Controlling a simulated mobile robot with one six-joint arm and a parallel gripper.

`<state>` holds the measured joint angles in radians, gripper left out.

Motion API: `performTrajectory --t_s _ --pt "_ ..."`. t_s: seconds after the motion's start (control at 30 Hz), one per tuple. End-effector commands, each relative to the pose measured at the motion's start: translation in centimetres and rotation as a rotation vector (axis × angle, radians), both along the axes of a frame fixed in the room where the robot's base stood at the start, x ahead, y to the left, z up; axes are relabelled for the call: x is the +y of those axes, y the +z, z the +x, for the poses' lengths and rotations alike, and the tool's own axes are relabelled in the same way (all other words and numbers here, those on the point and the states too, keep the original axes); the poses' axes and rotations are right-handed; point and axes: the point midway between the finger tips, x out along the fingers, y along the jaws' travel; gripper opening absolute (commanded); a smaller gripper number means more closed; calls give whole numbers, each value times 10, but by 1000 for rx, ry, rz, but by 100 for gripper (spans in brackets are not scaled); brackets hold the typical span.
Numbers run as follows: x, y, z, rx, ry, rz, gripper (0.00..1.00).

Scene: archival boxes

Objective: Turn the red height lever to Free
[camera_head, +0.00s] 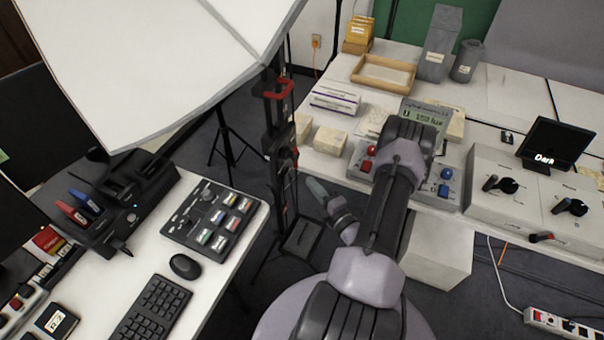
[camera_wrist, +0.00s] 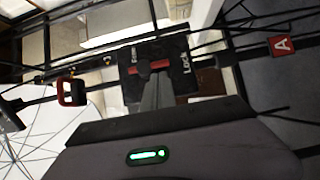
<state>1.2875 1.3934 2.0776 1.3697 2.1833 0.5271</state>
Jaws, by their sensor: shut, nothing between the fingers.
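The red height lever (camera_wrist: 150,66) shows in the middle of the wrist view. It is a short red bar on a dark plate (camera_wrist: 180,62), with lettering that seems to read Free on the left and Lock on the right. My gripper (camera_wrist: 157,78) is shut and empty, its fingertips just below the bar in the picture and overlapping its lower edge. I cannot tell whether they touch it. Which label the lever points at is unclear. In the head view the dark stand (camera_head: 283,180) rises left of my arm; the lever is too small there to make out.
A red handle (camera_wrist: 72,92) and a red sign with an A (camera_wrist: 282,45) lie either side in the wrist view. A large white lamp panel (camera_head: 165,60) overhangs the stand. Desks with a keyboard (camera_head: 152,308) and a control box (camera_head: 362,170) flank it.

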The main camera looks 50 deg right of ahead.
Motion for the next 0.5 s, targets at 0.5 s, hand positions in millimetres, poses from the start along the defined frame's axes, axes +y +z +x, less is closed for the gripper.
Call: performTrajectory --t_s 0.5 --pt "-19 0 61 0 0 1 0"
